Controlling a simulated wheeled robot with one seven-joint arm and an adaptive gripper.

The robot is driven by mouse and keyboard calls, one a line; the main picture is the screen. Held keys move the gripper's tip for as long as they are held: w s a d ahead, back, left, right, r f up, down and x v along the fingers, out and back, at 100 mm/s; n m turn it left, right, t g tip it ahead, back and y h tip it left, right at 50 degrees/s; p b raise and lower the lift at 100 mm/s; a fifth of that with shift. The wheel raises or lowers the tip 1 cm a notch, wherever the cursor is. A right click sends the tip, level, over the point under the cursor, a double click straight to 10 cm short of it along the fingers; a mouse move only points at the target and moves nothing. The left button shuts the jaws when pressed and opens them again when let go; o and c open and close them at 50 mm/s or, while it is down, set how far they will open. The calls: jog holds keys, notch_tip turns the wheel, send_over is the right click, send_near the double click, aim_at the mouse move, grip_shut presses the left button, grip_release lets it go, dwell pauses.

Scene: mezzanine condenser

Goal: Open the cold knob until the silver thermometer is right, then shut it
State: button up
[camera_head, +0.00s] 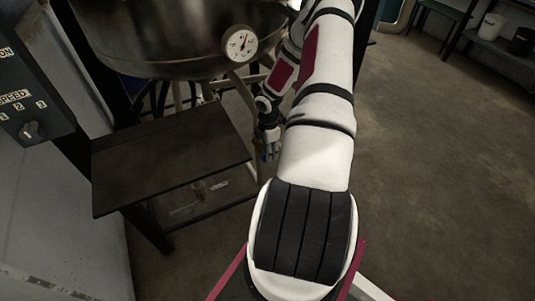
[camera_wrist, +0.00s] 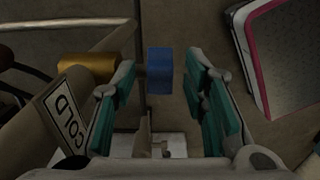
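A blue knob (camera_wrist: 160,71) shows in the wrist view beside a brass cylinder (camera_wrist: 92,68), close to a pale plate marked COLD (camera_wrist: 65,118). My gripper (camera_wrist: 165,80) is open, one teal-padded finger on each side of the blue knob with gaps visible. I cannot tell how far the knob is turned. In the head view my gripper (camera_head: 269,148) hangs below the vessel, and the knob cannot be made out there. A round white dial thermometer (camera_head: 240,43) with a silvery rim sits on the vessel. Its fine marks are too small to read.
The large metal vessel (camera_head: 160,45) stands above a dark low table (camera_head: 170,155). A switch panel with a speed dial (camera_head: 30,130) is at the left. Shelving with buckets (camera_head: 490,26) is at the far right. Open floor (camera_head: 440,180) lies to the right.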

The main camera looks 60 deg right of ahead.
jog(key=shift+f, duration=0.8)
jog(key=shift+c, duration=0.2)
grip_shut()
jog(key=shift+a+f+h+b, duration=0.15)
jog(key=shift+h+b, duration=0.15)
jog(key=shift+b, duration=0.25)
jog(key=shift+w+g+h+b, duration=0.1)
jog(key=shift+g+h+b, duration=0.25)
jog(key=shift+b, duration=0.2)
jog(key=g+h+b, duration=0.1)
jog(key=b, duration=0.1)
jog(key=shift+a+b, duration=0.15)
jog(key=shift+b, duration=0.15)
